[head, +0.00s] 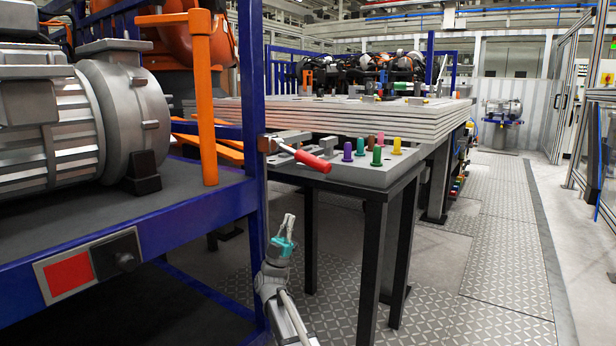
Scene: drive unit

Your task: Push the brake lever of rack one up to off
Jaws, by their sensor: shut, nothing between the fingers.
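The brake lever (313,161) has a red grip on a grey bar. It is mounted on the blue post of the rack (252,110) and slopes slightly down to the right. My gripper (289,219) is shut and empty, with its fingers pointing up. In the picture it is below the lever and right of the blue post, with a clear gap between them. The lever's pivot bracket shows at the post.
A table (376,178) with several coloured pegs stands just behind the lever. A grey motor (60,125) sits on the rack's shelf. A red and black panel (90,264) is on the rack's front beam. The tread-plate floor (480,240) at right is clear.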

